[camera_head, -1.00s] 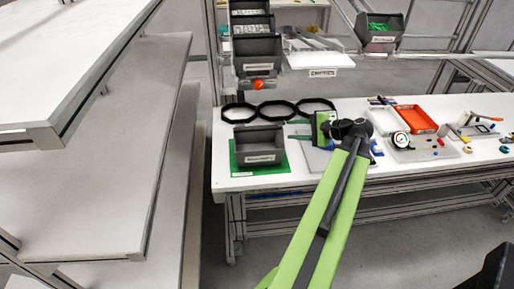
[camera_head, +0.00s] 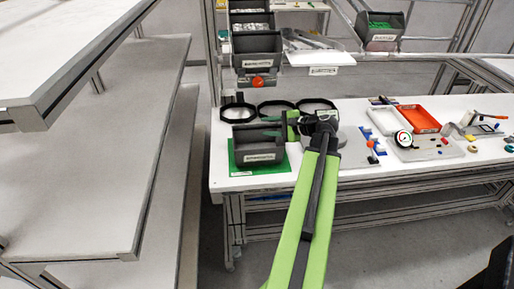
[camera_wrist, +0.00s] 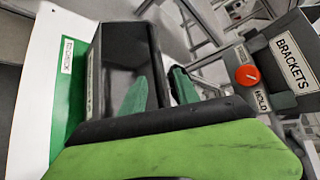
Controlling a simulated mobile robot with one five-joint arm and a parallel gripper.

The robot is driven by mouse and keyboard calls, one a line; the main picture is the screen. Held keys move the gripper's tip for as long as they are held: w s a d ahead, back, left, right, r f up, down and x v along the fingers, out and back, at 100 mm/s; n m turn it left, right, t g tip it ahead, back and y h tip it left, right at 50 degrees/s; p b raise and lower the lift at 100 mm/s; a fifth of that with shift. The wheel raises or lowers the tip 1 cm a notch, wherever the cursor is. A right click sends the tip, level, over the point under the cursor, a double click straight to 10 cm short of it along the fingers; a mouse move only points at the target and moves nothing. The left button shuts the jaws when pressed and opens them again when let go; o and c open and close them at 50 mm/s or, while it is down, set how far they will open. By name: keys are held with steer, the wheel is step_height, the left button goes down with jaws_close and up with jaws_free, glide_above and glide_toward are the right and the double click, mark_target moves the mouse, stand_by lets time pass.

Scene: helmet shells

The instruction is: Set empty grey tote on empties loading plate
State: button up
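The empty grey tote (camera_head: 258,155) stands upright on a green plate (camera_head: 243,170) at the left end of the white bench. In the wrist view the tote (camera_wrist: 125,45) shows its open inside, and the green plate (camera_wrist: 72,90) with a white label lies beside it. My gripper (camera_head: 281,131) is at the tote's right wall. In the wrist view its two green fingertips (camera_wrist: 160,90) stand apart with this wall between them, one inside the tote and one outside. A firm grip on the wall is not visible. The tote's lower far side is hidden.
Three black rings (camera_head: 277,108) lie behind the tote. Grey bins (camera_head: 257,48) hang above, with a red knob (camera_wrist: 247,75) below the BRACKETS bin. White and orange trays (camera_head: 417,119) and a gauge (camera_head: 403,138) lie to the right. Grey shelves (camera_head: 100,150) stand at left.

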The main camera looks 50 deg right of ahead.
mark_target(260, 128)
steer(key=x, duration=0.1)
steer(key=b+x, duration=0.1)
steer(key=x, duration=0.1)
steer(key=b+x, duration=0.1)
steer(key=x, duration=0.1)
steer(key=shift+s+a+f, duration=0.1)
steer(key=shift+a+f, duration=0.15)
steer(key=shift+a, duration=0.05)
steer(key=shift+r, duration=0.1)
jaws_close()
stand_by(0.9)
